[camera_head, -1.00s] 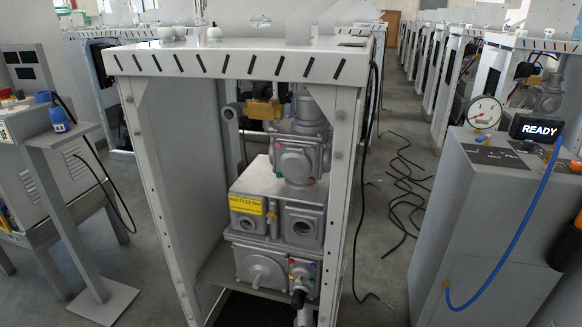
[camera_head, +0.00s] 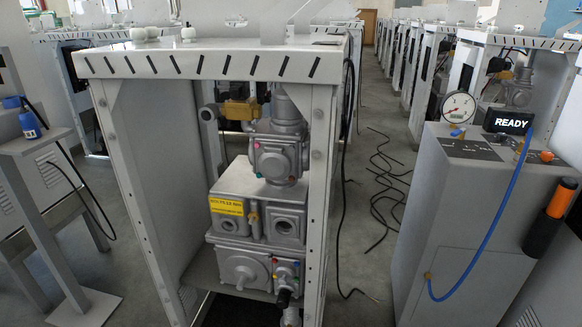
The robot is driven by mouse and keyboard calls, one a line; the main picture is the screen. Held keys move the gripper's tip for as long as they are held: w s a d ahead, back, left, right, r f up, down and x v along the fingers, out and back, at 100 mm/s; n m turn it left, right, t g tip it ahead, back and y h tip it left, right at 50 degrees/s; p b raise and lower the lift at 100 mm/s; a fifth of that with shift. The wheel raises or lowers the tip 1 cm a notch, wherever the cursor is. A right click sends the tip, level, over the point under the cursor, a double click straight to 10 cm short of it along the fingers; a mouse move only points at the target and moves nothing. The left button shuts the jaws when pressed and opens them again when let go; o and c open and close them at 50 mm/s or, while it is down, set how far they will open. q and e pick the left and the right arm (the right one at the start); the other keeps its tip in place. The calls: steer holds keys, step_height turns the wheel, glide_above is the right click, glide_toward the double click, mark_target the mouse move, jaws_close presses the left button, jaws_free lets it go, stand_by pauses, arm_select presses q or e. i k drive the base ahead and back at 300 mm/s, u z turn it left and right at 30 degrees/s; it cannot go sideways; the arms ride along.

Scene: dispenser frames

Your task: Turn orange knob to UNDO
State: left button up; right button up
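A small orange part (camera_head: 546,156), possibly the orange knob, sits on the top right of the grey cabinet (camera_head: 470,210) at the right. It is too small to make out its pointer, and no UNDO marking can be read. A box beside the gauge (camera_head: 507,121) reads READY. Neither of my grippers is in view.
A metal-framed dispenser (camera_head: 210,62) with grey pump parts stands in the middle. A blue hose (camera_head: 492,225) runs down the cabinet's front. A black and orange cylinder (camera_head: 550,215) is at its right side. Black cables (camera_head: 385,190) lie on the aisle floor. A stand (camera_head: 45,215) is at the left.

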mark_target(546, 156)
steer(key=z, duration=1.3)
steer(key=k, duration=0.5)
steer(key=z, duration=1.9)
steer(key=i, duration=1.35)
steer(key=u, duration=1.35)
